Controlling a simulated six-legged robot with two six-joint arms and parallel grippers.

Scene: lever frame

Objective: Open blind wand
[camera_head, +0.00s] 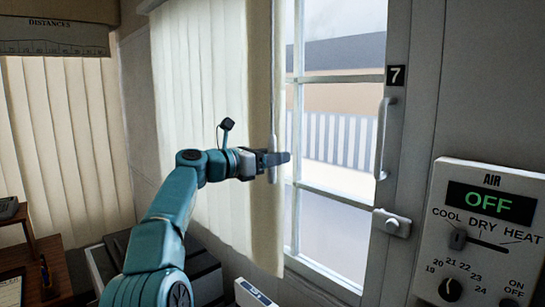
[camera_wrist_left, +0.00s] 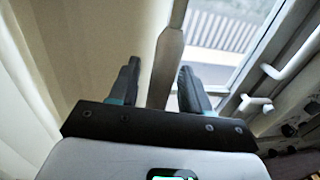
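The blind wand (camera_head: 273,143) is a thin pale rod with a thicker handle, hanging upright at the right edge of the cream vertical-slat blind (camera_head: 205,90). The blind covers the left part of the window, and the right part is bare. My left gripper (camera_head: 284,158) is level with the wand's handle, its fingers reaching past it. In the left wrist view, the wand (camera_wrist_left: 168,55) stands between the two spread dark fingers of that gripper (camera_wrist_left: 159,68). A gap shows on the wand's left; the right finger partly overlaps it, so contact is unclear. My right gripper is out of view.
The window frame has a long white handle (camera_head: 384,138) and a latch (camera_head: 391,223) on the right. An air control panel (camera_head: 485,235) reading OFF is on the right wall. A brown desk (camera_head: 40,265) stands at the lower left.

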